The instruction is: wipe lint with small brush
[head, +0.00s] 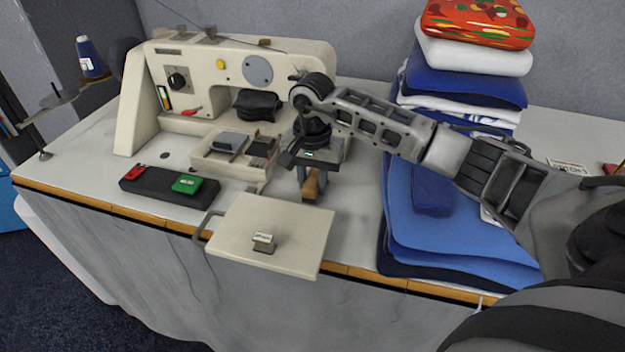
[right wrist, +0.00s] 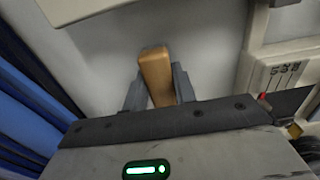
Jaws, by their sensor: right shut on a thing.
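My right gripper (head: 310,178) reaches in from the right and points down over the table, in front of the sewing machine's right side. It is shut on a small brush with a tan wooden body (head: 311,187), which also shows between the fingers (right wrist: 158,98) in the right wrist view (right wrist: 155,75). No bristles can be made out. The cream sewing machine (head: 215,62) stands at the back left, with an open bed area (head: 232,160) left of the gripper. I cannot make out any lint. My left gripper is not in view.
A cream panel (head: 275,225) juts out at the table's front edge. A black tray (head: 150,185) with red and green items lies at front left. Folded blue cloths (head: 450,240) and a tall stack of textiles (head: 465,90) fill the right side. A thread spool (head: 90,57) stands left.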

